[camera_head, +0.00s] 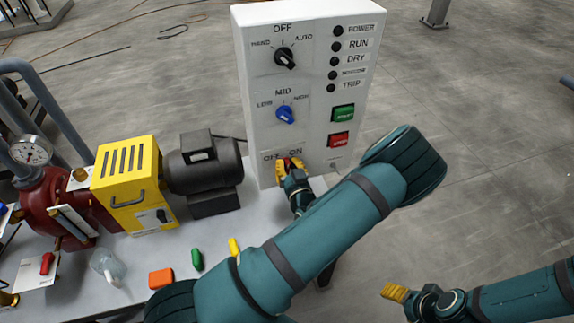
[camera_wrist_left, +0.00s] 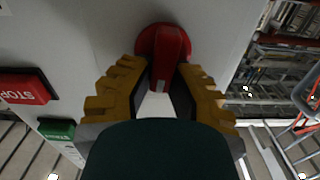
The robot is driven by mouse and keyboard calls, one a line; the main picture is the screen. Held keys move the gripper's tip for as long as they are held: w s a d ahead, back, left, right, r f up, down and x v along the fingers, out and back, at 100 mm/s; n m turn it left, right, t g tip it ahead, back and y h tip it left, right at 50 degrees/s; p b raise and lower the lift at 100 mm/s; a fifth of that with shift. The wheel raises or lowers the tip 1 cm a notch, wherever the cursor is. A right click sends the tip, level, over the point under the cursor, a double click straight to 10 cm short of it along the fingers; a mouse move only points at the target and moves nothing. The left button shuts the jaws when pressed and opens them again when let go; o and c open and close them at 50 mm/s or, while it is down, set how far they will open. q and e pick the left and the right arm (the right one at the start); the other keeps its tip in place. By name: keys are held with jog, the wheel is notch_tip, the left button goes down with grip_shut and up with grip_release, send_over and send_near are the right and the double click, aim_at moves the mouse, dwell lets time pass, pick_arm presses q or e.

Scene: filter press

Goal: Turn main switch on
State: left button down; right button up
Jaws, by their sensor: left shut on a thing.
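The main switch is a red rotary handle on a round red base, low on the white control panel, at the OFF and ON labels. In the head view only a bit of the switch (camera_head: 297,161) shows past my fingers. In the left wrist view the red handle (camera_wrist_left: 170,60) stands between the ridged yellow fingers of my left gripper (camera_wrist_left: 160,85). My left gripper (camera_head: 288,167) is shut on this handle at the panel face. My right gripper (camera_head: 394,293) is low at the right, away from the panel, and its finger gap is not clear.
The panel (camera_head: 250,80) also carries a black knob (camera_head: 285,58), a blue knob (camera_head: 285,115), a green button (camera_head: 343,113) and a red stop button (camera_head: 339,140). A motor (camera_head: 205,165) and yellow box (camera_head: 130,185) stand at left on the table. The floor right of the panel is clear.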

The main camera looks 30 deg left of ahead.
pick_arm(q)
jog(key=m, duration=0.2)
jog(key=m+b, duration=0.1)
jog(key=shift+w+d+f+m, duration=0.15)
jog(key=shift+w+m, duration=0.1)
jog(key=shift+m, duration=0.15)
jog(key=shift+w+d+m+b, duration=0.15)
jog(key=shift+m+b, duration=0.25)
jog(key=shift+m, duration=1.5)
jog(key=c, duration=0.9)
grip_release()
jog(key=shift+f, duration=0.15)
jog(key=v, duration=1.1)
jog(key=shift+s+d, duration=0.25)
jog(key=shift+d, duration=0.05)
